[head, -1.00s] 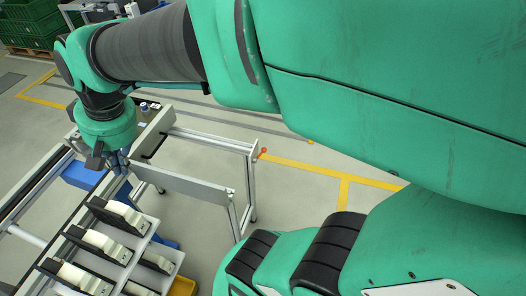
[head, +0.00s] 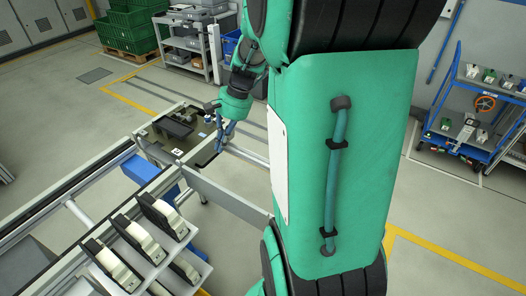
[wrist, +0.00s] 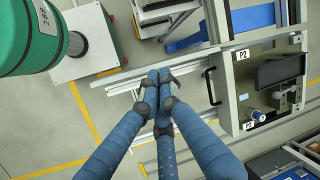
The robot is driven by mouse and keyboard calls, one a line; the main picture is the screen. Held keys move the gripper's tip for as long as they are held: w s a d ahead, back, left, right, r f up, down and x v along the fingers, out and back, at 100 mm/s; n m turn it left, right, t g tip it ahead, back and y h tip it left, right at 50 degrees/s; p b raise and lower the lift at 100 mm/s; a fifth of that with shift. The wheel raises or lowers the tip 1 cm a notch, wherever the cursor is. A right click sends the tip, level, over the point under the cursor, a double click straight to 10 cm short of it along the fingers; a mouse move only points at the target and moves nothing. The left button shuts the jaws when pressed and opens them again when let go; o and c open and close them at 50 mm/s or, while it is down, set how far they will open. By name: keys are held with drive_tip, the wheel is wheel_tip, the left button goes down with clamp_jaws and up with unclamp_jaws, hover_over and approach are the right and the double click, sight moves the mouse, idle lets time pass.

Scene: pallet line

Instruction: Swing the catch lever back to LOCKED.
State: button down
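My gripper (head: 222,138) hangs beside the right end of the dark station tray (head: 205,155) in the head view. In the wrist view its blue fingers (wrist: 159,76) are drawn together at the tips, with nothing visible between them. A thin black bar-shaped handle (wrist: 210,86) stands on the station's near side, right of the fingertips and apart from them. I cannot tell whether this is the catch lever, and no LOCKED marking is readable. The station tray also shows in the wrist view (wrist: 228,108), with P2 labels, a dark block and a blue-capped knob (wrist: 257,116).
A rack of black-and-white parts (head: 158,262) stands at the lower left in the head view. A grey rail plate (head: 225,195) runs beside the station. A blue trolley (head: 470,115), a grey shelf (head: 187,50) and green crates (head: 130,25) stand farther off. Open floor lies between.

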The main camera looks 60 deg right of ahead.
drive_tip(key=s+d+f+m+t+y, duration=0.1)
drive_tip(key=s+d+f+m, duration=0.25)
drive_tip(key=d+f, duration=0.4)
drive_tip(key=s+d+f+m+t+b, duration=0.1)
drive_tip(key=s+d+f+m+t, duration=0.25)
drive_tip(key=d, duration=0.65)
drive_tip(key=s+d+f+m+g+y, duration=0.15)
drive_tip(key=s+d+f, duration=0.25)
drive_tip(key=d+f, duration=0.4)
drive_tip(key=s+d+f+m+t+h, duration=0.3)
drive_tip(key=s+d+f+m+t, duration=0.2)
drive_tip(key=s+f, duration=0.6)
drive_tip(key=s+d+f+m+t+h+b, duration=0.1)
drive_tip(key=s+d+f+m+t+h, duration=0.2)
drive_tip(key=f, duration=1.4)
drive_tip(key=s+d+m+t, duration=0.2)
drive_tip(key=s+m, duration=0.3)
drive_tip(key=s, duration=0.3)
drive_tip(key=shift+s+d+f+t+h, duration=0.2)
drive_tip(key=shift+s+d+t+h, duration=0.2)
drive_tip(key=shift+d, duration=0.35)
drive_tip(key=shift+w, duration=0.1)
drive_tip(key=w+r+b, duration=0.2)
drive_tip(key=w, duration=0.7)
drive_tip(key=shift+a+r, duration=0.25)
